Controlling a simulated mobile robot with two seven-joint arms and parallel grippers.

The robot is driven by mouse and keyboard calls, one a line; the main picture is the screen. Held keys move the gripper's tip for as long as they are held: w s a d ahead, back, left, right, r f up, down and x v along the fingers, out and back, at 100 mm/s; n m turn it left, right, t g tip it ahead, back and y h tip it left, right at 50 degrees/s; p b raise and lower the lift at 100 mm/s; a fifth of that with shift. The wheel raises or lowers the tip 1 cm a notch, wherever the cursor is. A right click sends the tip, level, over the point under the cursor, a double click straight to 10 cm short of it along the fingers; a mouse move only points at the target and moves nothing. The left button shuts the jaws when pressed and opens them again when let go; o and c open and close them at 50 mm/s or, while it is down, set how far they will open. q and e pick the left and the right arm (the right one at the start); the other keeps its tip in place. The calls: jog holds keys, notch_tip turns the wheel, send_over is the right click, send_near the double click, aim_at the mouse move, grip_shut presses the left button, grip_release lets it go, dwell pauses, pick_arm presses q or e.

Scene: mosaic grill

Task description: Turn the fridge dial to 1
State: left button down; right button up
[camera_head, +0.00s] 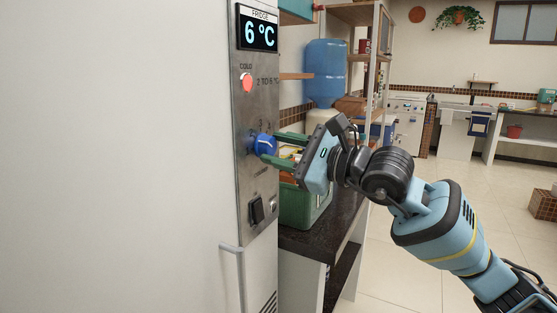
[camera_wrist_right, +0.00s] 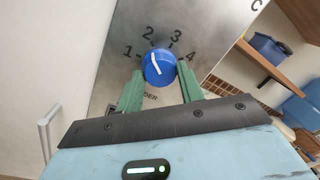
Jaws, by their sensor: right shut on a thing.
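The blue fridge dial (camera_head: 264,144) sits on the steel panel (camera_head: 253,181) on the fridge side. In the right wrist view the dial (camera_wrist_right: 159,67) has a white pointer line tilted up and left, roughly toward the 2. The printed numbers 1 to 4 arc around it, with 1 at the left. My right gripper (camera_head: 272,147) has its two green fingers shut on the dial, one on each side, as the right wrist view (camera_wrist_right: 160,75) also shows. The display (camera_head: 258,32) reads FRIDGE 6 °C. My left gripper is not in view.
A red light (camera_head: 247,83) sits above the dial and a black switch (camera_head: 257,210) below. A fridge handle (camera_head: 232,247) sticks out at lower left. A dark counter (camera_head: 310,240) with a green crate (camera_head: 299,208) stands just behind my gripper. Open floor lies right.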

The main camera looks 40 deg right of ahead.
jog(key=n+b, duration=0.1)
jog(key=n, duration=0.2)
jog(key=shift+f, duration=0.1)
jog(key=n+b, duration=0.1)
jog(key=n, duration=0.2)
jog(key=shift+y, duration=0.3)
jog(key=shift+n+b, duration=0.45)
jog(key=shift+n, duration=0.55)
jog(key=o, duration=1)
jog(key=shift+d, duration=0.1)
